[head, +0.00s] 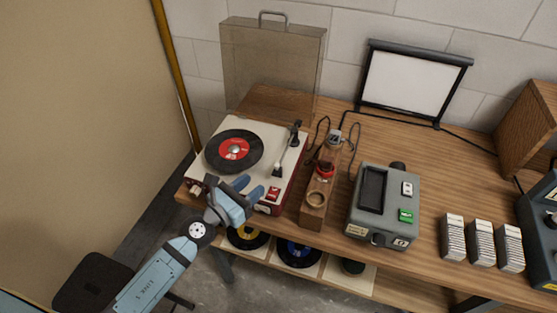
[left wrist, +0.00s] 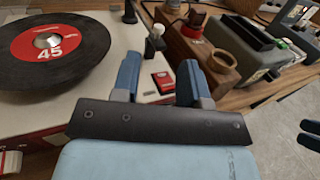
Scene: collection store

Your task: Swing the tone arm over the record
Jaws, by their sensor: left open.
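The record player (head: 215,180) stands at the left end of the wooden bench. A black record with a red label (head: 233,150) lies on it; the record also shows in the left wrist view (left wrist: 85,45). The pale tone arm (head: 287,155) lies to the right of the record, clear of it, with its dark head toward the front. Part of it shows beyond my fingers in the left wrist view (left wrist: 151,47). My left gripper (head: 249,188) is open and empty at the player's front, left of the red switch (head: 273,193). My right gripper is out of view.
A wooden stand with a ring (head: 316,200) and a grey device with a green button (head: 382,205) stand to the right. A clear lid (head: 270,65) stands behind the player. Records (head: 299,252) lie on the lower shelf. Dark prongs (left wrist: 310,130) at the wrist view's right edge are unclear.

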